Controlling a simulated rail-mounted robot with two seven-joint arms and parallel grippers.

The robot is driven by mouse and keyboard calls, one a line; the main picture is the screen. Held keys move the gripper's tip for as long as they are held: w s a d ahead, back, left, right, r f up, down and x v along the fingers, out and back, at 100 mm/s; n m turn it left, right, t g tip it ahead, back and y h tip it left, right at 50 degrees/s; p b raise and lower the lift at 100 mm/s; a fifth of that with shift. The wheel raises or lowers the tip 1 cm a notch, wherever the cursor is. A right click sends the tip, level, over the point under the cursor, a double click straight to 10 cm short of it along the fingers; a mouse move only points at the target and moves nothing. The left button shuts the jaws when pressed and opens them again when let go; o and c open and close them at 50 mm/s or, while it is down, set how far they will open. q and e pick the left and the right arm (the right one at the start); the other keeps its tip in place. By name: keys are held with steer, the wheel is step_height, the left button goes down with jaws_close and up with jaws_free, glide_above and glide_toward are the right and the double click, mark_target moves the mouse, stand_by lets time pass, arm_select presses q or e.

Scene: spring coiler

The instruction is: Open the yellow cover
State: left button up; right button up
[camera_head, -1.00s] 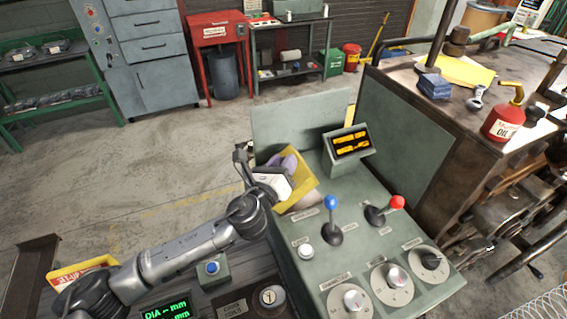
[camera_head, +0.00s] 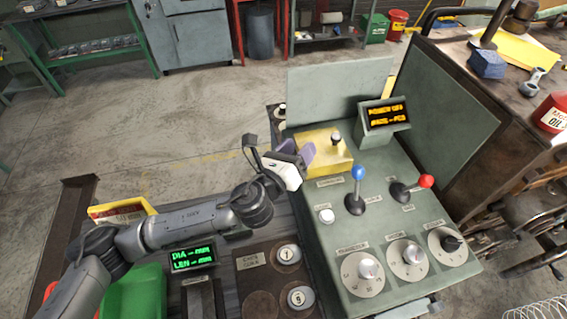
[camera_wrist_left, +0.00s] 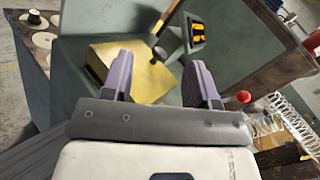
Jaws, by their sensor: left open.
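The yellow cover (camera_head: 318,158) looks like a shallow box lying level on the green control console, left of the display. A small dark-and-silver knob (camera_head: 337,138) stands at its top. My left gripper (camera_head: 297,150) is open and empty, with purple finger pads, at the left side of the cover. The pads hide part of the cover's left edge, and I cannot tell if they touch it. In the left wrist view the cover (camera_wrist_left: 140,75) shows beyond and between the two spread fingers (camera_wrist_left: 163,78). My right gripper is not in view.
A blue-knobbed lever (camera_head: 358,174) and a red-knobbed lever (camera_head: 426,181) stand in front of and right of the cover. The display (camera_head: 385,114) is to its right. A white button (camera_head: 326,215) and several dials sit nearer. An upright green panel (camera_head: 335,92) stands behind.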

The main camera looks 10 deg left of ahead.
arm_select(q)
steer(key=v, duration=0.6)
stand_by(0.5)
